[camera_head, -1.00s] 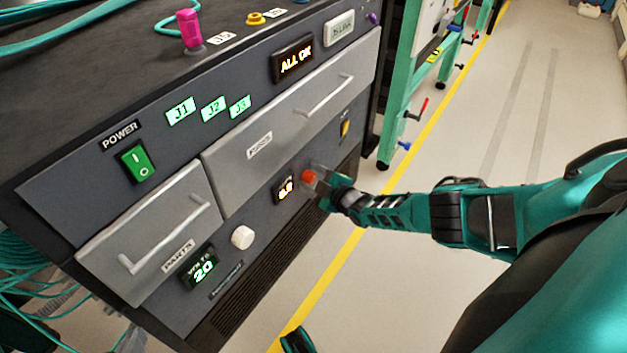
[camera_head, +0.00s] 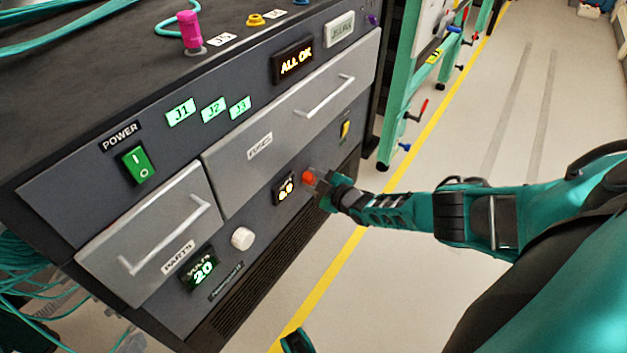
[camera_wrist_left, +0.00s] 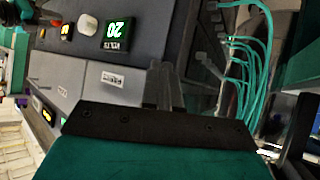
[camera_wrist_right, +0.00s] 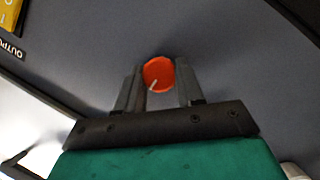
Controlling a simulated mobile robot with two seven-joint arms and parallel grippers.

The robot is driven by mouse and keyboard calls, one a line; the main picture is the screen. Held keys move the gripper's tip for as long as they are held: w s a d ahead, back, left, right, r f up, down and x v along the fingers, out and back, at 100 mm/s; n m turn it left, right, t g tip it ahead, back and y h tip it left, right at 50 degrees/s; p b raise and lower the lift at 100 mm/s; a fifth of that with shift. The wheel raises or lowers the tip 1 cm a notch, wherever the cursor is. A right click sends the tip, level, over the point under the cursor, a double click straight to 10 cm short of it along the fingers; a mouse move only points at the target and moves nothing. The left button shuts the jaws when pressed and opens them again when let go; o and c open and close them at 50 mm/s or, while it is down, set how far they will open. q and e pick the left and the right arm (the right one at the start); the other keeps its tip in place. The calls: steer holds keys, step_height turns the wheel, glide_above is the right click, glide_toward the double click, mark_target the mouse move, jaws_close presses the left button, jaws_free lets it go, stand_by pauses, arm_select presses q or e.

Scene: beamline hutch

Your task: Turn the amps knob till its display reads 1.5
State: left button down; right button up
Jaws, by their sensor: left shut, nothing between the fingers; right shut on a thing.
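The orange amps knob (camera_head: 308,177) sits on the lower front panel of the dark cabinet. My right gripper (camera_head: 318,184) is shut on it. In the right wrist view the knob (camera_wrist_right: 158,73) lies between the two fingertips, its white mark pointing down and slightly left. The amps display (camera_head: 285,189) beside the knob glows orange; its digits are too small and blurred to read surely. It also shows in the left wrist view (camera_wrist_left: 67,32). My left gripper (camera_wrist_left: 168,86) is shut and empty, away from the knob.
A white knob (camera_head: 242,238) and the green volts display (camera_head: 199,269), reading 20, are lower left on the panel. The parts drawer (camera_head: 150,235) and fuses drawer (camera_head: 290,130) are closed. The green power switch (camera_head: 137,163) is at left. Open floor lies right of the cabinet.

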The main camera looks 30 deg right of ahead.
steer(key=m+g+y, duration=0.1)
steer(key=m, duration=0.1)
steer(key=shift+d+m, duration=0.15)
steer(key=shift+m, duration=0.15)
steer(key=shift+w+m+y, duration=0.1)
steer(key=shift+m+y, duration=0.5)
steer(key=shift+m, duration=0.2)
steer(key=shift+w+d+r+m+g+y, duration=0.3)
steer(key=shift+r+m+y, duration=0.1)
steer(key=shift+m, duration=0.1)
steer(key=shift+s+a+f+m, duration=0.1)
steer(key=shift+m, duration=0.3)
steer(key=o, duration=1)
steer(key=shift+s+a+f+y, duration=0.1)
steer(key=shift+s+y, duration=0.05)
steer(key=shift+y, duration=0.15)
steer(key=shift+o, duration=0.2)
